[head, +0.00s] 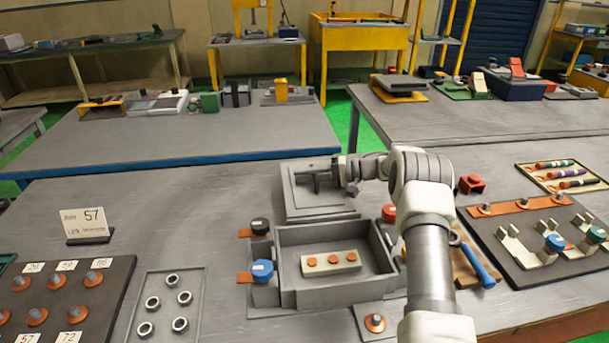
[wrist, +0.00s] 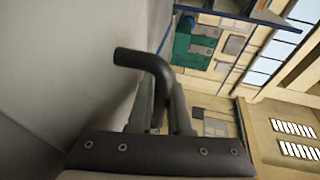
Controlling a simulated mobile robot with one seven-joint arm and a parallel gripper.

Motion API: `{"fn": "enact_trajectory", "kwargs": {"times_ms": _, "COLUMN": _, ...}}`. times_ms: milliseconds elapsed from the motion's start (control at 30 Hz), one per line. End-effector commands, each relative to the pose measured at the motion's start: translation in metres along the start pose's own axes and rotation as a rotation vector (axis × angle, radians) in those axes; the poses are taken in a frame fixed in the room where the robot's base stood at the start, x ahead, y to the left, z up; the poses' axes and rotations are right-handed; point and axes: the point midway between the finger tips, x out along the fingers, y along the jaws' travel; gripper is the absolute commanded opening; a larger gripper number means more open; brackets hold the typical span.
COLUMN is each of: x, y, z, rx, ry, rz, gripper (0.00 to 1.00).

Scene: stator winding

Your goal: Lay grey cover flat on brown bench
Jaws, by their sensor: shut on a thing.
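The grey cover (head: 335,210) is a flat square panel with a raised rim. In the head view it lies level, or nearly so, just behind the open grey box (head: 290,292); I cannot tell if its underside touches the grey-looking bench (head: 230,205). My gripper (head: 328,175) reaches in from the right and is shut on the cover's handle. In the wrist view the dark bent handle (wrist: 148,62) sits between the fingers of my gripper (wrist: 163,105), and the pale cover (wrist: 60,60) fills the left side.
The box holds a pale block (head: 330,263) with orange discs. Blue (head: 262,271) and black (head: 260,227) knobs flank its left side. A dark fixture board (head: 540,240) lies at right. Bench left of the cover is clear.

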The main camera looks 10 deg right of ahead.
Motion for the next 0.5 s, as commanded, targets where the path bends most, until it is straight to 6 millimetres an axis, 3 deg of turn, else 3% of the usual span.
{"fn": "enact_trajectory", "kwargs": {"times_ms": 500, "x": 0.011, "y": 0.051, "z": 0.001, "rx": -0.004, "ry": 0.001, "rz": -0.003, "gripper": 0.0}}
